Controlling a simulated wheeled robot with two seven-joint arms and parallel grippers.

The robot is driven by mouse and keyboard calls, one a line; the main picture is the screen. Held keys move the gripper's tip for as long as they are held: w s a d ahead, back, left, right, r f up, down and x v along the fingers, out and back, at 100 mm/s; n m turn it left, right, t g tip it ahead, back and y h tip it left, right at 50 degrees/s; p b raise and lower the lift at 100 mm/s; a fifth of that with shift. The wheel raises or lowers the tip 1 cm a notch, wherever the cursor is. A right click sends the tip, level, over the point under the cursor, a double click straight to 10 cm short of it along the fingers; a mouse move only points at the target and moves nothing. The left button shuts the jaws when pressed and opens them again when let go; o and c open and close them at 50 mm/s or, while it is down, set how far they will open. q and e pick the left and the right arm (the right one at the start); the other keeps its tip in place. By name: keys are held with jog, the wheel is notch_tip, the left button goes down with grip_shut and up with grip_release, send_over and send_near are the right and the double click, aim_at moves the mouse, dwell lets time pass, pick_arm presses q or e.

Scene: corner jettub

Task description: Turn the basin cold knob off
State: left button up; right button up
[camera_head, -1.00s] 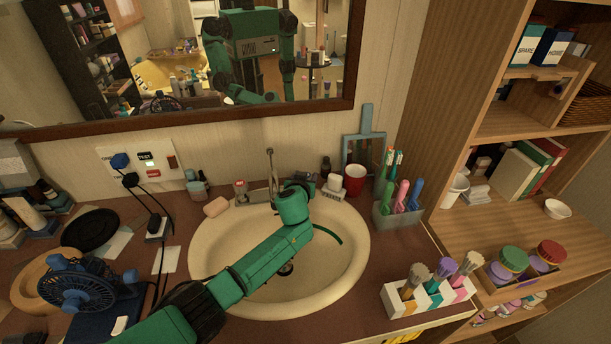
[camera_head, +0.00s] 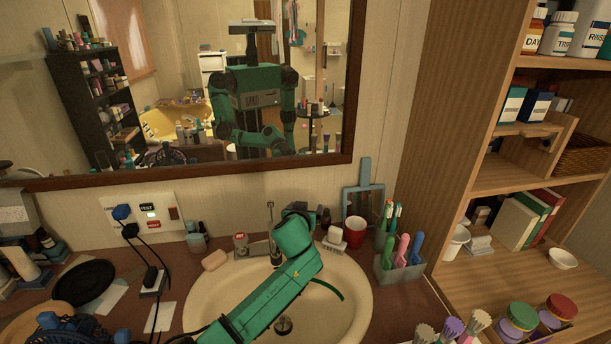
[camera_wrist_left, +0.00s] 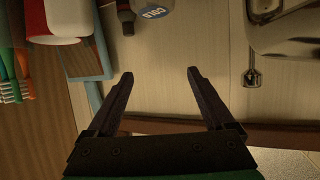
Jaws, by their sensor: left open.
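The cream basin (camera_head: 215,300) has a metal faucet (camera_head: 272,235) at its back edge. The cold knob (camera_head: 335,238) stands right of the faucet as a small pale knob. Its round top, lettered COLD, is cut by the upper edge of the left wrist view (camera_wrist_left: 153,9). My left arm reaches across the basin, and its wrist is just left of the cold knob in the head view; its fingers are hidden there. In the left wrist view my left gripper (camera_wrist_left: 160,76) is open and empty, its fingers apart from the knob. My right gripper is out of view.
The hot knob (camera_head: 240,243) and a soap bar (camera_head: 214,260) are left of the faucet. A red cup (camera_head: 355,231), a blue-framed hand mirror (camera_head: 363,200) and a brush holder (camera_head: 398,267) crowd the right side. The wall mirror (camera_head: 230,175) hangs behind.

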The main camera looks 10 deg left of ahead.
pick_arm(q)
notch_tip(320, 180, up, 12)
jog(key=shift+b, duration=0.4)
jog(key=shift+f, duration=0.1)
